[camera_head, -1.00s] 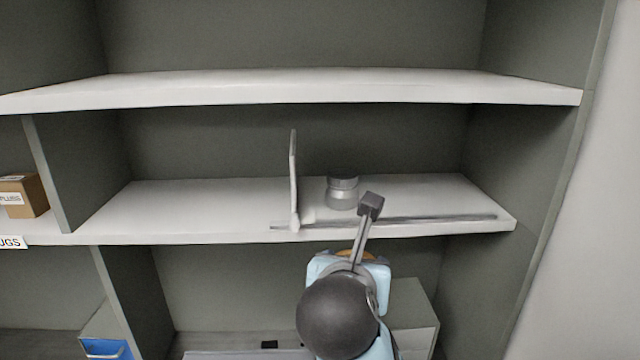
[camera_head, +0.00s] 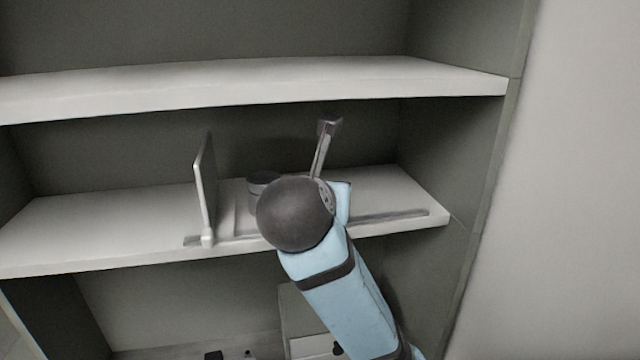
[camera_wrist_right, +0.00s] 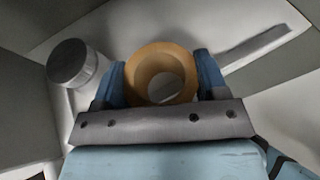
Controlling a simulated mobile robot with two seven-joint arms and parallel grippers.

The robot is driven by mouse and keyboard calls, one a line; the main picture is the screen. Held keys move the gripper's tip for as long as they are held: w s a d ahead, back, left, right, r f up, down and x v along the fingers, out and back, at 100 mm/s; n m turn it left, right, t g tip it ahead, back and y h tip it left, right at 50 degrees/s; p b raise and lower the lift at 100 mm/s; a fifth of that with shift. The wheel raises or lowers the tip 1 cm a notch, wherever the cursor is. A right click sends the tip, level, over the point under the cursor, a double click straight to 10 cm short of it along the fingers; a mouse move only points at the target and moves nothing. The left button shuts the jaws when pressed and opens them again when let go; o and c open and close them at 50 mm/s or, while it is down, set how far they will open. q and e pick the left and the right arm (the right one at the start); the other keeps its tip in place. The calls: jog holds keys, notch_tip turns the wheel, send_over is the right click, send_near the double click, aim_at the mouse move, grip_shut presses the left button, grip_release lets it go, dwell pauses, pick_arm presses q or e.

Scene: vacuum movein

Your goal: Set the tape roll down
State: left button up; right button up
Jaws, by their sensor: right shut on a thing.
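The tape roll (camera_wrist_right: 143,62) is a tan-orange ring in the right wrist view, standing out beyond the palm with its hole facing the camera. My right gripper (camera_wrist_right: 160,78) has its two blue fingers on either side of the roll and is shut on it. In the head view, my dark round wrist and blue forearm hide the roll and the fingers. The arm reaches over the front of the middle shelf (camera_head: 90,225). I cannot tell whether the roll touches the shelf. My left gripper is not in view.
A grey-lidded jar (camera_head: 262,184) stands left of my wrist, also in the wrist view (camera_wrist_right: 76,66). An upright divider (camera_head: 206,185) is left of it. A low rail (camera_head: 385,216) runs along the shelf front. The upper shelf (camera_head: 250,88) hangs above. Shelf surface at the right is clear.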

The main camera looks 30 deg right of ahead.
jog(key=w+d, duration=0.2)
jog(key=w, duration=0.1)
jog(key=shift+w+d+r, duration=0.1)
jog(key=shift+d, duration=0.05)
jog(key=w+d, duration=0.1)
jog(key=w+d+p, duration=0.1)
jog(key=shift+w, duration=0.3)
jog(key=shift+w+d+f, duration=0.3)
jog(key=shift+w+f, duration=0.1)
jog(key=shift+f, duration=0.35)
jog(key=shift+s+a, duration=0.1)
jog(key=shift+s, duration=0.05)
jog(key=shift+f, duration=0.25)
jog(key=o, duration=1)
jog(key=shift+r, duration=0.1)
